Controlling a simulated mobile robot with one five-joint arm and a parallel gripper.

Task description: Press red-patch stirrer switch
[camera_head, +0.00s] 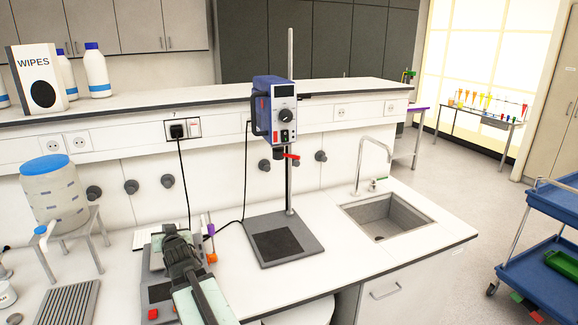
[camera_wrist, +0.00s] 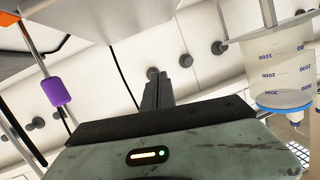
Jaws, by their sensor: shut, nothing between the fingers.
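The blue overhead stirrer (camera_head: 283,110) is clamped on an upright steel rod above the bench, with a dark screen, a round knob and a small red-marked switch (camera_head: 285,136) low on its front. The switch is small, and its position cannot be made out. My gripper (camera_head: 172,232) is over the bench, left of and lower than the stirrer, well apart from it. In the wrist view my gripper (camera_wrist: 157,78) has its dark fingers together and empty, pointing towards the white wall panel. The stirrer's switch is not seen in the wrist view.
The stirrer's base plate (camera_head: 283,237) stands between my arm and the sink (camera_head: 388,216). A blue-lidded carboy (camera_head: 55,196) is at the left; it also shows in the wrist view (camera_wrist: 279,68). Black cables hang from the wall. A purple piece (camera_wrist: 57,92) on a rod is close by.

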